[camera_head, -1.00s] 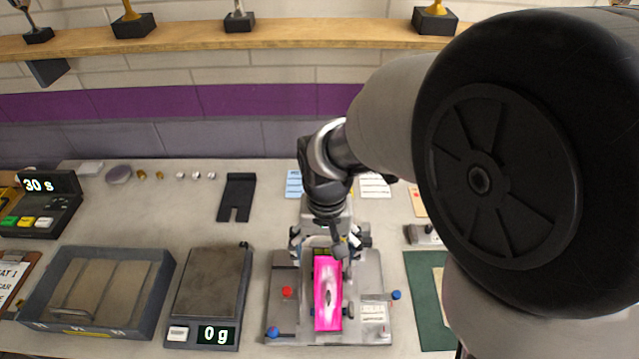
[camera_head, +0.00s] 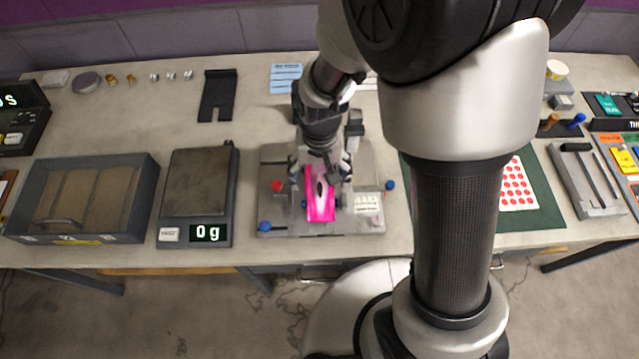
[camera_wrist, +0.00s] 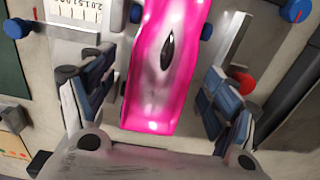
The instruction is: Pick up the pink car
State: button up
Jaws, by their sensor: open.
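The pink car (camera_head: 320,195) is a long glossy body with a pale middle and a small dark oval slot. It sits on a grey metal fixture (camera_head: 275,218) at the front of the bench. In the wrist view the pink car (camera_wrist: 165,70) lies lengthwise, its near end between the two finger pads. My gripper (camera_wrist: 155,105) is open, with a finger on each side of the car and a visible gap at each side. In the head view my gripper (camera_head: 322,170) is over the car's far end and hides part of it.
The fixture has blue and red knobs (camera_head: 277,186) around the car. A scale (camera_head: 196,190) reading 0 g and a grey tray (camera_head: 152,200) stand to the left. A green mat (camera_head: 540,205) lies to the right, partly behind my arm. Bare bench shows behind the scale.

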jog(key=shift+f, duration=0.5)
jog(key=shift+c, duration=0.4)
jog(key=c, duration=1.2)
jog(key=shift+o, duration=0.2)
jog(key=shift+r, duration=0.15)
